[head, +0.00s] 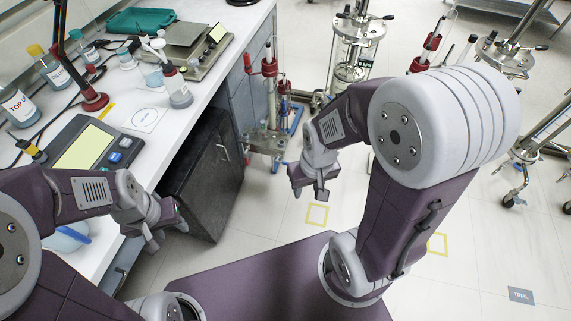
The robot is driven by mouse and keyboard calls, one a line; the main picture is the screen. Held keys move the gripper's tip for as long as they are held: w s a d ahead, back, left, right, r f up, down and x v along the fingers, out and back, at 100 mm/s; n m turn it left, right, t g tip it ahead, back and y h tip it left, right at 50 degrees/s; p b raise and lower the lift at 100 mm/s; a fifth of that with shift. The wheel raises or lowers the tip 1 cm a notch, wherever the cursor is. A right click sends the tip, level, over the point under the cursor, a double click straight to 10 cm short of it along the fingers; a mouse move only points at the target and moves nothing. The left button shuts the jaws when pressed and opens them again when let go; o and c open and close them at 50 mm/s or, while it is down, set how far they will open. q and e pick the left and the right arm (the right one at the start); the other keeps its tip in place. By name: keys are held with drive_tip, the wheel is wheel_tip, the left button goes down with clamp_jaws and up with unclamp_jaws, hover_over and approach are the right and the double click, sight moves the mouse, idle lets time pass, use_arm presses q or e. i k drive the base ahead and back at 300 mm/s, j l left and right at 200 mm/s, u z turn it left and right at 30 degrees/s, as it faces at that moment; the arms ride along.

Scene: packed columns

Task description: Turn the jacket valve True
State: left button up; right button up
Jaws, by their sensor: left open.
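I cannot tell which part is the jacket valve. A small column stand (268,100) with red fittings stands on the floor beside the bench. A jacketed glass column (353,52) with steel end plates stands behind it. My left gripper (166,232) is open and empty beside the bench's front edge, far from the columns. My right gripper (309,191) looks open and empty, in front of and to the right of the small stand, touching nothing visible. My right arm hides part of the columns behind it.
The bench (205,95) at left holds a balance (186,50), several bottles, a red-based stand (95,101) and a device with a yellow screen (84,148). A black cabinet (195,170) sits below. More wheeled columns (505,58) stand at right. The middle floor is clear.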

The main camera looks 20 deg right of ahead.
sight(277, 162)
drive_tip(key=i+l+u, duration=0.25)
drive_tip(key=i+l, duration=0.15)
drive_tip(key=i+l+u, duration=0.25)
drive_tip(key=l, duration=0.25)
drive_tip(key=i, duration=0.1)
